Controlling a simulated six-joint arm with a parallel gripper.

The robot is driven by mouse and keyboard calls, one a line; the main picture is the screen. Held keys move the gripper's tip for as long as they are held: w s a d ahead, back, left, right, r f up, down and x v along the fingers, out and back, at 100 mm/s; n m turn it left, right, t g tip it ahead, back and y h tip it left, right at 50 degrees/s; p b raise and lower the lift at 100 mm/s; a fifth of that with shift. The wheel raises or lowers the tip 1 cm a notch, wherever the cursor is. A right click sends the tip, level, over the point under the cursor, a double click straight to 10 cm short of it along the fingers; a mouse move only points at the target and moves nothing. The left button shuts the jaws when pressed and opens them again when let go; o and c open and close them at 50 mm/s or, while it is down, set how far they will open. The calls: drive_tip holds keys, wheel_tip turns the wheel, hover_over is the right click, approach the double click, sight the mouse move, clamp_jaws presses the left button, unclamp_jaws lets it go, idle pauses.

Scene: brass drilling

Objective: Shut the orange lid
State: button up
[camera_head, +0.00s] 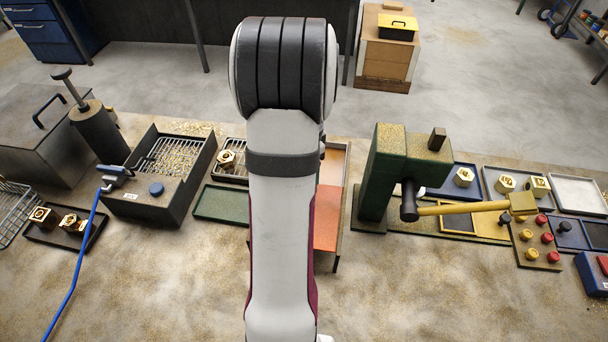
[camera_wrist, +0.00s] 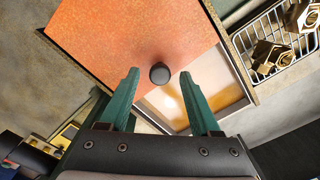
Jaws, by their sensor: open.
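The orange lid (camera_wrist: 125,35) shows in the wrist view as a flat speckled panel with a round black knob (camera_wrist: 160,73). It covers part of a shallow box, and a pale shiny strip of the box interior (camera_wrist: 205,90) shows uncovered beside it. In the head view the lid (camera_head: 327,218) is partly hidden behind my arm. My gripper (camera_wrist: 158,79) has two teal fingers, open and empty. In the wrist view the knob appears between the fingertips, without visible contact; its depth relative to them is hard to judge. The head view hides my gripper.
A wire basket with brass nuts (camera_wrist: 270,55) lies beside the box in the wrist view. In the head view, a green press (camera_head: 385,170) with a yellow handle (camera_head: 465,207) stands right of the box. A green tray (camera_head: 222,203) lies left. The bench front is clear.

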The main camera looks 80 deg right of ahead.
drive_tip(key=shift+f, duration=0.25)
clamp_jaws()
drive_tip(key=shift+r, duration=0.1)
idle(1.2)
